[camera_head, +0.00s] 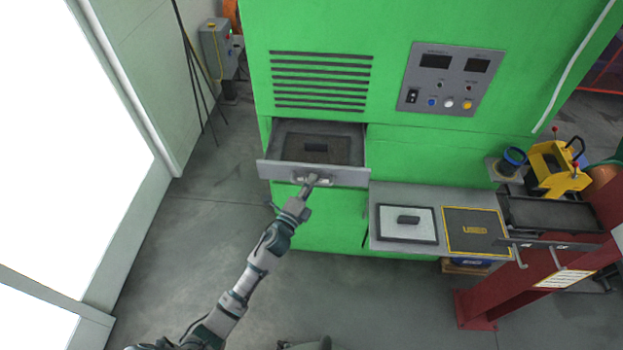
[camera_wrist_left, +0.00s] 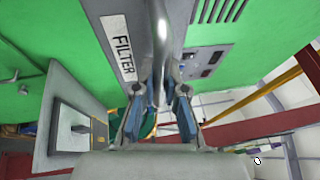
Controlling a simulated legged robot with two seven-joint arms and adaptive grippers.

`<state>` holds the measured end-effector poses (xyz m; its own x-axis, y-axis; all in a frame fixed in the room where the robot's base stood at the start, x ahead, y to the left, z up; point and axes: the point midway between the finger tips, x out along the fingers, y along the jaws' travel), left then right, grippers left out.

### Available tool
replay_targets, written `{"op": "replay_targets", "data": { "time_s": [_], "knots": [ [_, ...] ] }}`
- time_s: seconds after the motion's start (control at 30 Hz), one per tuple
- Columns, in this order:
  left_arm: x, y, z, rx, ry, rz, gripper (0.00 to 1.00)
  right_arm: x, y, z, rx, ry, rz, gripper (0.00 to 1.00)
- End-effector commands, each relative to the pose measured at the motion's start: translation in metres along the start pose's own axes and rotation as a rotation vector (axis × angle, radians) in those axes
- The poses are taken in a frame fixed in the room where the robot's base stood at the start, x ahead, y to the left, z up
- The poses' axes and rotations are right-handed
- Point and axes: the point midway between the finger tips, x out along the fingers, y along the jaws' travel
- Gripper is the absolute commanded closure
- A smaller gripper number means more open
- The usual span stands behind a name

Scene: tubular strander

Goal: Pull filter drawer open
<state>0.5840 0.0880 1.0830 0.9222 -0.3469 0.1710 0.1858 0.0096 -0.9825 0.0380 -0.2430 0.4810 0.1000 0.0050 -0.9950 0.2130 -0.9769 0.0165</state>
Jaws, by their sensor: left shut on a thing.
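The filter drawer (camera_head: 278,168) is a grey drawer in the green machine, and it stands out from the cabinet front. Inside it lies a dark filter panel (camera_head: 335,150) with a black handle. My left gripper (camera_head: 311,180) is at the drawer's front handle and shut on it. In the left wrist view, the gripper's fingers (camera_wrist_left: 158,100) are on either side of the metal bar handle (camera_wrist_left: 159,40), beside the drawer front with its FILTER label (camera_wrist_left: 124,58). My right gripper is not in view.
The green machine (camera_head: 430,150) has a control panel (camera_head: 452,78) above right. A grey side table (camera_head: 385,195) holds a clean filter panel (camera_head: 408,222) and a yellow-edged area marked USED (camera_head: 474,230). A red frame (camera_head: 475,309) stands at right. The floor in front of the drawer is free.

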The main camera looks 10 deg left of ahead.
Motion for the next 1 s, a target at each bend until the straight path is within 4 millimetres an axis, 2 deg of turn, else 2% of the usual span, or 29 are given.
{"op": "replay_targets", "data": {
  "time_s": [0.23,0.27,0.33,0.63,0.73,0.87,1.0],
  "knots": [
    [-0.001,0.005,0.0,0.0,-0.002,0.01,1.0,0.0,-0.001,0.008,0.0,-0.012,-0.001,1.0],
    [-0.001,0.005,0.0,0.0,-0.002,0.01,0.82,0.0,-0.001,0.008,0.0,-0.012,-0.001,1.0],
    [-0.001,0.005,0.0,0.0,-0.002,0.009,0.64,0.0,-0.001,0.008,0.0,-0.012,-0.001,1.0],
    [-0.001,0.001,0.0,0.0,-0.001,0.003,0.63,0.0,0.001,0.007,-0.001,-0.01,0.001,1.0],
    [-0.007,0.002,0.0,0.0,0.0,0.004,0.63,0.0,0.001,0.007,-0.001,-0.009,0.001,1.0],
    [-0.029,0.003,0.0,-0.001,0.0,0.005,0.63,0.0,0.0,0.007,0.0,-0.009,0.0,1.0],
    [-0.062,0.004,-0.001,-0.002,0.0,0.007,0.63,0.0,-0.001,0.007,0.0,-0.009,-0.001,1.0]
  ]
}}
